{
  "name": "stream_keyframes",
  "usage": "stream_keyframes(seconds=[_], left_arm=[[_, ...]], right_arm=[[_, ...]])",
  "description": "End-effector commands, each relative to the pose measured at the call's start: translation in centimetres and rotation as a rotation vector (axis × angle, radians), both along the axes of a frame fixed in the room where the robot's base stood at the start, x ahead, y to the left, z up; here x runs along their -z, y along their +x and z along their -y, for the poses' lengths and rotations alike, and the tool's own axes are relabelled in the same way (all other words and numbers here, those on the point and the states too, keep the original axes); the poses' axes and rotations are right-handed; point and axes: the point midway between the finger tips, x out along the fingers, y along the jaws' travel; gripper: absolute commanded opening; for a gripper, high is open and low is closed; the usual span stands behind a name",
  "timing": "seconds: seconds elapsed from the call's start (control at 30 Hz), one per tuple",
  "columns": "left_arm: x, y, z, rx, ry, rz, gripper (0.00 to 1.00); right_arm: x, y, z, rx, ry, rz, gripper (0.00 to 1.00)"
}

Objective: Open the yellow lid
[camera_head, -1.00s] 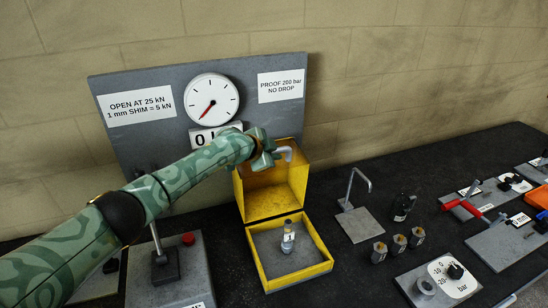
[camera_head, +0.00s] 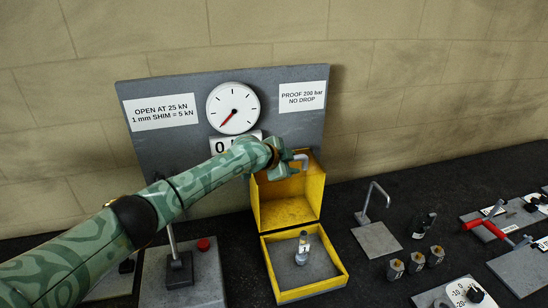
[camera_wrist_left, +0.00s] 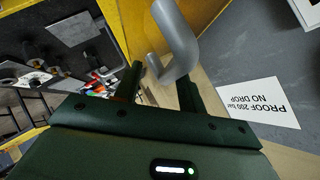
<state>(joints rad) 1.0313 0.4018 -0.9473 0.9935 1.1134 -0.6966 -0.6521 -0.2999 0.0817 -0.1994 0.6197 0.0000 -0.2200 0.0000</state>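The yellow lid (camera_head: 288,212) stands swung up at the back of the yellow box (camera_head: 338,268), so the box is open. A grey bent handle (camera_head: 303,159) sticks out at the lid's top; it is large in the left wrist view (camera_wrist_left: 178,38). My left gripper (camera_head: 284,166) is at this handle, beside the lid's top edge. In the left wrist view its two fingers (camera_wrist_left: 160,77) stand apart, with the handle's bent end by the gap between them. I see no firm grip on it. My right gripper is in neither view.
A small grey bottle (camera_head: 302,246) stands in the box. A grey panel with a dial (camera_head: 233,108) rises behind. Right of the box are a plate with a hooked rod (camera_head: 376,238), several small cylinders (camera_head: 416,262) and a red-handled tool (camera_head: 490,228). A lever block (camera_head: 180,270) stands left.

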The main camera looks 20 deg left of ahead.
Motion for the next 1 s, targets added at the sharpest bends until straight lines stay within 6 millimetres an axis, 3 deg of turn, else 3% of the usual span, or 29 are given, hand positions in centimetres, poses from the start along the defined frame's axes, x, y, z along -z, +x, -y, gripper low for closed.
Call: stream_keyframes(seconds=[0.2, 0.6, 1.0], left_arm=[[-2.5, -3.4, -1.6, 0.001, 0.004, 0.002, 0.4], [-7.4, -10.3, -4.8, -0.003, 0.004, 0.001, 0.4], [-8.3, -11.6, -5.2, -0.004, 0.001, 0.0, 0.4]], right_arm=[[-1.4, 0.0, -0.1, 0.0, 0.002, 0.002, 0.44], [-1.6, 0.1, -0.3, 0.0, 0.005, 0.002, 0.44], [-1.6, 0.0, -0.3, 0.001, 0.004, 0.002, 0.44]])
